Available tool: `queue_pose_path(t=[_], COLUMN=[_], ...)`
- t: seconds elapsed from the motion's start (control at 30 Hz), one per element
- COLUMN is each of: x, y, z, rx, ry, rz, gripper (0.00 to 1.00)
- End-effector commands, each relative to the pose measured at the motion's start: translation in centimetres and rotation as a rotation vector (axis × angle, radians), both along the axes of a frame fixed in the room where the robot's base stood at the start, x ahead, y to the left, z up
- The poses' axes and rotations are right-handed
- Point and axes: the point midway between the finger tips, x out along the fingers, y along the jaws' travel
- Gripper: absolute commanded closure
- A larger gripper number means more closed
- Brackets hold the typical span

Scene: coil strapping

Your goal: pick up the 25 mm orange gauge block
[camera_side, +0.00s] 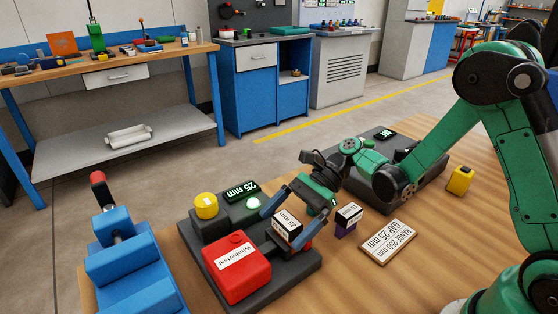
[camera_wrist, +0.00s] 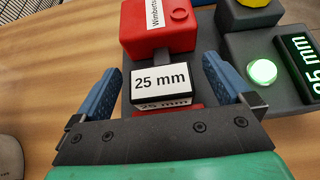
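A block with a white label reading 25 mm (camera_wrist: 162,82) lies in the wrist view between my blue fingers, beside the red box. Its body looks dark; I cannot make out orange on it. The same block (camera_side: 287,224) shows in the side view on the dark fixture, partly covered by my fingers. My gripper (camera_wrist: 163,76) is open, with a visible gap on each side of the block. In the side view my gripper (camera_side: 284,221) points down at the block. A second labelled block (camera_side: 348,218) with purple sides stands on the table to the right.
The red box (camera_side: 237,269) sits on the dark fixture (camera_side: 298,283), with a yellow button (camera_side: 206,205), a lit green light (camera_side: 253,202) and a 25 mm display (camera_side: 241,191) behind. A card (camera_side: 388,241) lies right. A blue vise (camera_side: 125,258) stands left.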

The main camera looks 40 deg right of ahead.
Motion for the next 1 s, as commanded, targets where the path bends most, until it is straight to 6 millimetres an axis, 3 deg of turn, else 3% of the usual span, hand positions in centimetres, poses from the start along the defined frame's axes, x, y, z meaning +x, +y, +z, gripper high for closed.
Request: queue_pose_path(t=[0.03, 0.3, 0.33, 0.67, 0.87, 1.0], x=[0.0, 0.0, 0.0, 0.0, 0.0, 0.0], y=[0.0, 0.0, 0.0, 0.0, -0.1, -0.1], z=[0.0, 0.0, 0.0, 0.4, 2.1, 4.2], rx=[0.0, 0.0, 0.0, 0.0, -0.001, -0.001], ry=[0.0, 0.0, -0.001, 0.0, 0.0, 0.0], rz=[0.0, 0.0, 0.0, -0.001, -0.001, -0.001], gripper=[0.17, 0.94, 0.99, 1.0, 1.0, 1.0])
